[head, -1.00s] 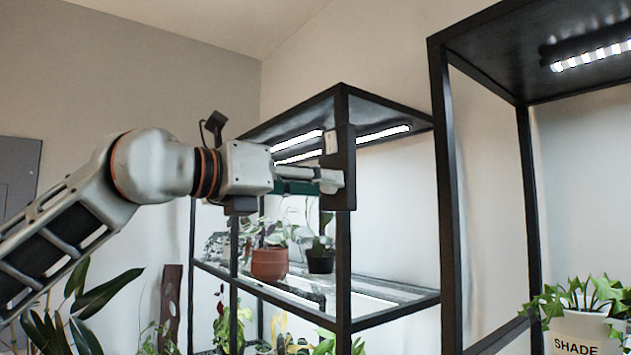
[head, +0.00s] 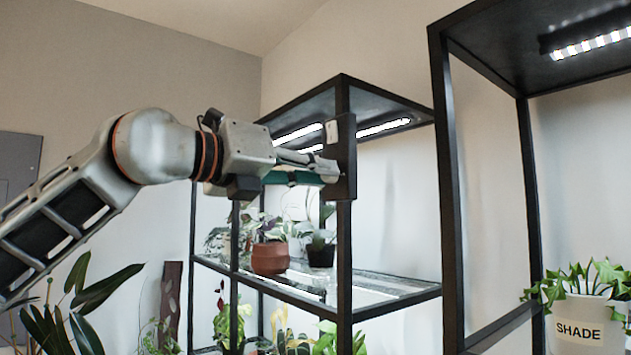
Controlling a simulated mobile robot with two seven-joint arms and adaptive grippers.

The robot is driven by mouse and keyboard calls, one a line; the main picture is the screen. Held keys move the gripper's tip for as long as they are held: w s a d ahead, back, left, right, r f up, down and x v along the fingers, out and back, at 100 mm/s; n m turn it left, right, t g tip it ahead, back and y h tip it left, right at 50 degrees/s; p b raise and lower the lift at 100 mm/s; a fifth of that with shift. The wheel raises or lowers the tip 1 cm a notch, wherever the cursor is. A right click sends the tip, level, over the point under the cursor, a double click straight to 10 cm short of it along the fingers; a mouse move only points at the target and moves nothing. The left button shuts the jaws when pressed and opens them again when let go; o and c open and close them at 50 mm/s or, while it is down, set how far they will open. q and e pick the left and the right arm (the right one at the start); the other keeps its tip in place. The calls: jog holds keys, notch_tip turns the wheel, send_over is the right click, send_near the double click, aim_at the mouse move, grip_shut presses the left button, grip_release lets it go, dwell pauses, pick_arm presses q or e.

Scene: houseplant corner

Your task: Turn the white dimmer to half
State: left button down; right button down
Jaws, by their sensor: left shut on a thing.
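My left gripper (head: 328,172) reaches in from the left, and its fingertips are at the black panel (head: 346,150) on the front post of the middle shelf rack. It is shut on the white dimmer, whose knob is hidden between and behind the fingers. A small white plate (head: 332,132) shows on the panel above the fingertips. I cannot read the dimmer's setting from here. My right gripper is not in the head view.
The black rack (head: 343,240) has lit strip lights (head: 384,128) under its top. A terracotta pot (head: 270,258) and a dark pot (head: 320,255) stand on its glass shelf. Another rack (head: 447,200) is at right, with a pot labelled SHADE (head: 578,328). Open air lies between the racks.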

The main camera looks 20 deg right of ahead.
pick_arm(q)
jog(key=n+g+b, duration=0.1)
jog(key=n+b, duration=0.2)
jog(key=n, duration=1.1)
jog(key=shift+n, duration=0.3)
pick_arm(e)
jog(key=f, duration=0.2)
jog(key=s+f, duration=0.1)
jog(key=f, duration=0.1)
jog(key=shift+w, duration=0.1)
pick_arm(q)
jog(key=c, duration=1.9)
grip_release()
jog(key=shift+a, duration=0.15)
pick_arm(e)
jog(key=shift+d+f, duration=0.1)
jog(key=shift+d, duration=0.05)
pick_arm(q)
jog(key=v, duration=1.1)
jog(key=shift+a, duration=0.35)
